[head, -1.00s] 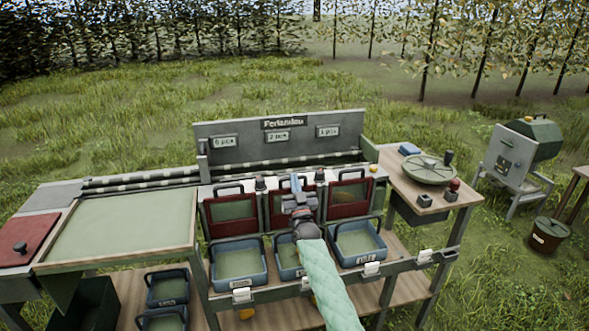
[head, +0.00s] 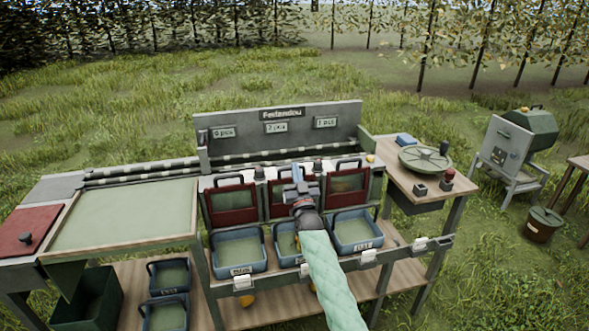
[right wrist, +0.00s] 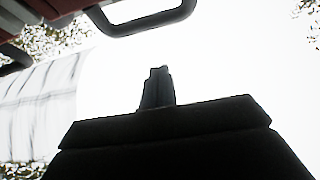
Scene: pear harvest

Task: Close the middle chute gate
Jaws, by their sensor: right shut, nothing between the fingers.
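The middle chute gate (head: 277,208) is a red-framed panel between two similar gates, mostly hidden behind my right gripper and arm. My right gripper (head: 297,176) is in front of and over the top of this gate, shut and empty. In the right wrist view its closed fingers (right wrist: 157,88) point upward against a white sky. A dark loop handle (right wrist: 150,22) on a red panel shows above them, apart from the fingertips in the picture. I cannot tell which gate it belongs to, nor the middle gate's exact height. My left gripper is not in view.
The left gate (head: 232,216) and right gate (head: 347,203) flank the middle one. Blue bins (head: 237,268) stand below the gates. A sign board (head: 345,107) rises behind. A wooden side table (head: 398,178) with a round scale (head: 424,160) is at the right.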

